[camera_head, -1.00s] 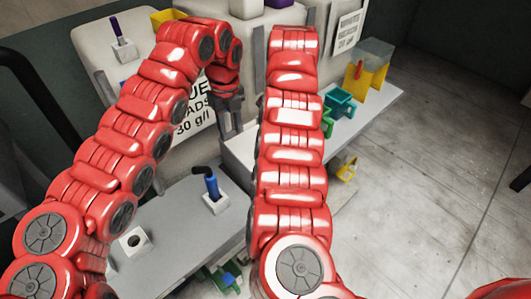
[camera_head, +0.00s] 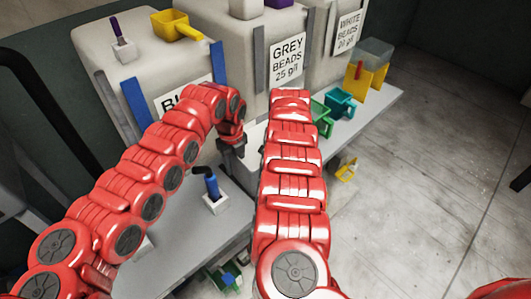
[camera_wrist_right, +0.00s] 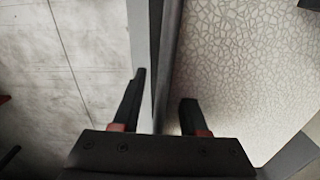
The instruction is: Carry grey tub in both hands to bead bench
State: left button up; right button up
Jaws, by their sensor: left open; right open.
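No whole grey tub can be made out in the head view; a pale box-like part (camera_head: 254,137) shows between my arms, and I cannot tell if it is the tub. My left gripper (camera_head: 232,150) points down beside it, open, its fingertips small and dark. My right gripper is hidden behind its own arm in the head view. In the right wrist view my right gripper (camera_wrist_right: 162,100) is open, with a straight grey edge (camera_wrist_right: 160,60) running between its fingers. A pale, pebble-patterned surface (camera_wrist_right: 245,60) lies right of that edge. The grey bench (camera_head: 375,112) carries scoops.
Large pale bead containers stand behind, one labelled grey beads (camera_head: 288,60), another white beads (camera_head: 348,32). Green (camera_head: 320,118) and teal (camera_head: 340,102) scoops sit at right. A blue-handled tool (camera_head: 212,186) stands on a grey surface near my left arm.

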pick_arm(q)
grip_shut()
pick_arm(e)
grip_shut()
dwell(1.3)
